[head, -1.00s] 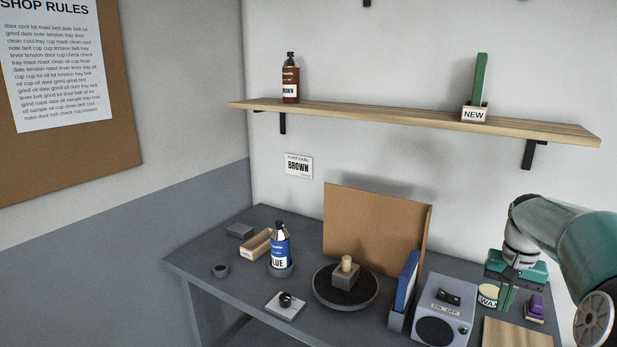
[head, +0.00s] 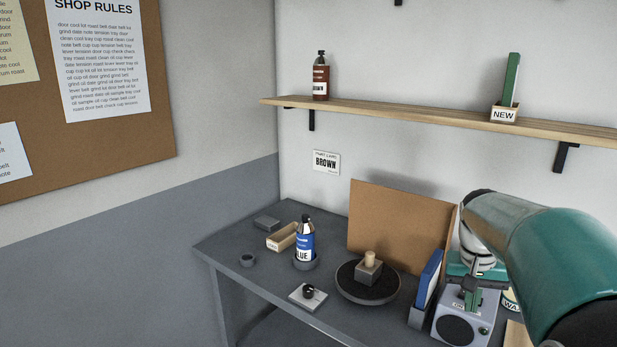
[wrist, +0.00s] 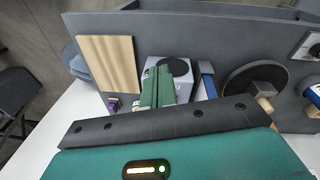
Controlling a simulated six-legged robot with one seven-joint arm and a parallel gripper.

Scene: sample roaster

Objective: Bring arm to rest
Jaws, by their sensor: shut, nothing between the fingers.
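My gripper (head: 471,298) is at the lower right of the head view, in front of the grey ON-OFF box (head: 451,326) and partly covering it. In the wrist view my gripper's green fingers (wrist: 157,88) are together and hold nothing, with the grey box (wrist: 182,72) behind them. My arm comes in from the right edge and hides the right end of the table.
On the table (head: 325,313) stand a blue bottle (head: 305,243), a round dark turntable (head: 352,290), a blue panel in a stand (head: 429,278) and a brown board (head: 395,225). A shelf (head: 420,118) above holds a brown bottle (head: 320,78) and a green item (head: 511,80).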

